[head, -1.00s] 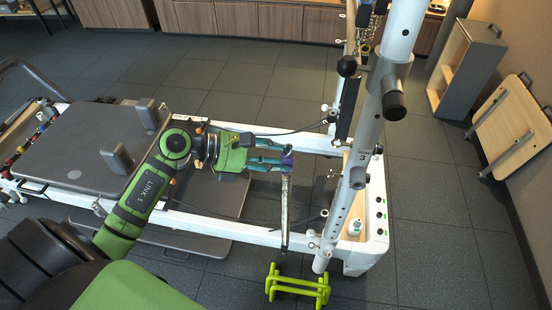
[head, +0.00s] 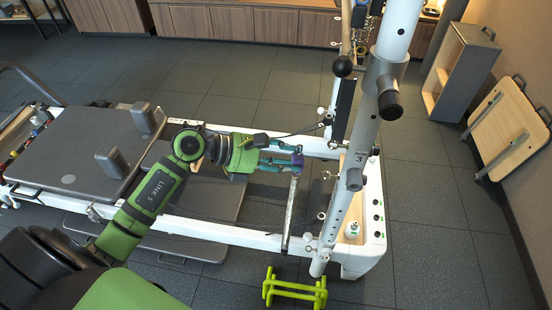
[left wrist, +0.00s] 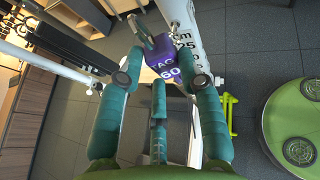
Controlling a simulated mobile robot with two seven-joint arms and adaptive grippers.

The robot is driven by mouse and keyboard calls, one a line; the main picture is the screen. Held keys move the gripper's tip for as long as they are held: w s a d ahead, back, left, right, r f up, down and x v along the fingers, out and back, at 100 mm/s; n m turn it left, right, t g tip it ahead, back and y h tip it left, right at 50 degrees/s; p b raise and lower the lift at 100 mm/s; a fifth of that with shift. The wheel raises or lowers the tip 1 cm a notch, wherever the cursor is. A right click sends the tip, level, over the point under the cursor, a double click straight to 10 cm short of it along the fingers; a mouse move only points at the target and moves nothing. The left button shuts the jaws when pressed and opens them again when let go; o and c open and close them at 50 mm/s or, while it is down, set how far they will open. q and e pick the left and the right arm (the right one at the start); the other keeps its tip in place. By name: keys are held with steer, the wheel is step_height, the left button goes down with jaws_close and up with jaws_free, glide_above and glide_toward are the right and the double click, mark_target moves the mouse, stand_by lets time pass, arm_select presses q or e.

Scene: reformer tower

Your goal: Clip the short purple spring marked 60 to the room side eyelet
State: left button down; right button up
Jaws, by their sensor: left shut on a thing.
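My left gripper (head: 296,160) is shut on the purple spring (head: 298,158), out over the front of the reformer frame and left of the tower's upright. In the left wrist view the purple end (left wrist: 161,60) shows white lettering with 60, between the fingertips, with a metal clip above it. The clip looks apart from any eyelet. The white upright (head: 345,190) carries small fittings along its side. I cannot tell which one is the room side eyelet. My right gripper is not in view.
A small white bottle (head: 352,229) stands on the frame's end. A lime-green rack (head: 295,291) is on the floor below. Dark knobs (head: 343,66) stick out from the tower.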

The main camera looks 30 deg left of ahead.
mark_target(292, 154)
arm_select(q)
steer(key=shift+w+d, duration=0.6)
steer(key=shift+d, duration=0.2)
steer(key=shift+w+d, duration=0.2)
steer(key=shift+d, duration=0.05)
steer(key=shift+w+d, duration=0.4)
steer(key=shift+d, duration=0.2)
steer(key=shift+w+d, duration=0.25)
steer(key=shift+w+d, duration=0.65)
steer(key=shift+d, duration=0.25)
steer(key=shift+f+b, duration=0.4)
stand_by(0.4)
steer(key=c, duration=0.7)
jaws_free()
steer(key=shift+c, duration=0.2)
